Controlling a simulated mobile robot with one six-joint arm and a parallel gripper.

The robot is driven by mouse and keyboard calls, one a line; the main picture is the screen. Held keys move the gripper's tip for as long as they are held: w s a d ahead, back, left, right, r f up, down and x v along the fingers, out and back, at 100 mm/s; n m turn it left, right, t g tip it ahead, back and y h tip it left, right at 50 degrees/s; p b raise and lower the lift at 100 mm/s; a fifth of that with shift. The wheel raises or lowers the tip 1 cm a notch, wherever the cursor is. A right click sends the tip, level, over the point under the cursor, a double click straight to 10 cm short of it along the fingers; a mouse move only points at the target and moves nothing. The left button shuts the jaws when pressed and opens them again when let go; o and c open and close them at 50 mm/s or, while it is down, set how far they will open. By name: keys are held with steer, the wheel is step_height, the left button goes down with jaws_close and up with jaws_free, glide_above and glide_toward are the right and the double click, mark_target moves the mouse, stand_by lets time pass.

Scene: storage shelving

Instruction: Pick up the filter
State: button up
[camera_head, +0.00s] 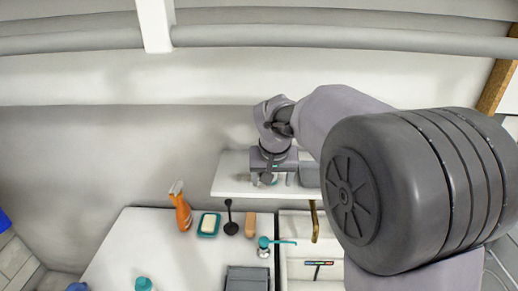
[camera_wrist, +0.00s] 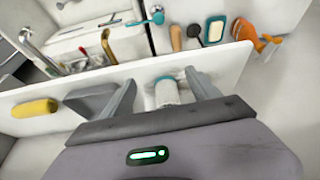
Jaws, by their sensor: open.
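What looks like the filter is a small white cylinder with a teal rim (camera_wrist: 166,92), standing on the white shelf (camera_wrist: 232,62) in the wrist view. My gripper (camera_wrist: 161,78) is open, with one finger on each side of the cylinder. I cannot tell whether either finger touches it. The lower part of the cylinder is hidden behind my gripper body. In the head view my gripper (camera_head: 274,180) is over the shelf (camera_head: 232,186), and mostly hides the cylinder; only a bit of teal shows.
On the shelf, a grey box (camera_wrist: 88,100) is close beside my left finger, with a yellow object (camera_wrist: 34,108) farther left. Below are an orange spray bottle (camera_head: 182,208), a soap dish (camera_head: 209,224), a black utensil (camera_head: 230,224) and a teal-headed tool (camera_head: 264,243).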

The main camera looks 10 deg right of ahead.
steer(key=w, duration=0.5)
steer(key=w+d, duration=0.1)
steer(key=w, duration=0.1)
steer(key=shift+w, duration=0.4)
steer(key=shift+b+x, duration=0.45)
steer(key=shift+x, duration=0.35)
steer(key=shift+r, duration=0.2)
jaws_close()
